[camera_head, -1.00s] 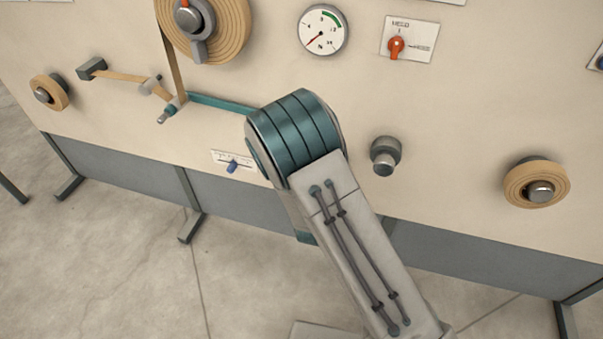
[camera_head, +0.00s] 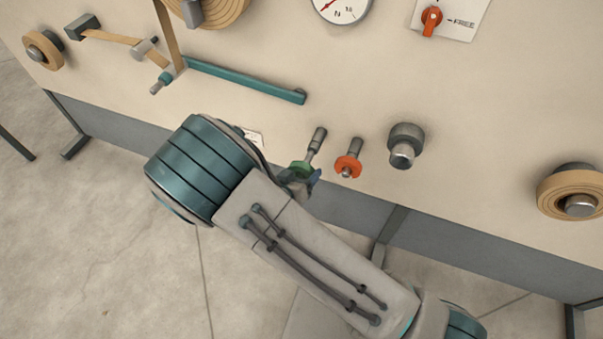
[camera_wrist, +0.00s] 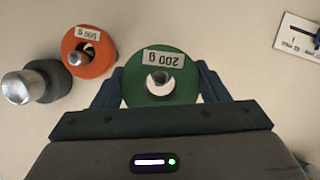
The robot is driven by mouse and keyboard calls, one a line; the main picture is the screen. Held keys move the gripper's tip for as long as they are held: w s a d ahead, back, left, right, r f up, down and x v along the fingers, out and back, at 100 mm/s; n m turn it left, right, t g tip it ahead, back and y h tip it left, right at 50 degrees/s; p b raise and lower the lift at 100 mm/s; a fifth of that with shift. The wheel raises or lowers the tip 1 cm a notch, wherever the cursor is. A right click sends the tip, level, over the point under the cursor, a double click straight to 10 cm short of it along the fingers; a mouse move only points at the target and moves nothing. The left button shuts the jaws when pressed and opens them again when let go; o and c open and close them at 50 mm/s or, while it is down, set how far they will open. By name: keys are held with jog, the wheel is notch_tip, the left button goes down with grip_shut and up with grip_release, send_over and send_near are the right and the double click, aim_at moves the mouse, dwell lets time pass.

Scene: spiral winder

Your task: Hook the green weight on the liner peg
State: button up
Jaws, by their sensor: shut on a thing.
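The green weight (camera_wrist: 160,98), a ring labelled 200 g, sits between the two fingers of my gripper (camera_wrist: 158,88) in the wrist view. My gripper is shut on it. In the head view the green weight (camera_head: 301,168) shows partly, at the outer end of a grey peg (camera_head: 318,138); my arm hides the rest. A grey peg end shows in its hole in the wrist view; whether the ring is around the peg or just in front of it, I cannot tell. No label in view marks the liner peg.
An orange weight (camera_head: 348,165), labelled 500 g in the wrist view, hangs on a peg just right of the green one. A grey knob (camera_head: 404,145) stands further right. A teal lever (camera_head: 245,80) is above left. A tan roll (camera_head: 572,192) is at far right.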

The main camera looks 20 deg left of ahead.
aim_at(310, 157)
jog(key=shift+w+d+b, duration=0.15)
jog(key=shift+w+b, duration=0.35)
jog(key=shift+w, duration=1.1)
jog(key=shift+w+d+b, duration=0.1)
jog(key=shift+w+b, duration=0.4)
jog(key=shift+w, duration=1.1)
jog(key=shift+w+f, duration=0.15)
jog(key=o, duration=1.8)
jog(key=p+v, duration=0.1)
jog(key=v, duration=1.2)
jog(key=shift+s+p, duration=0.35)
jog(key=shift+s, duration=0.05)
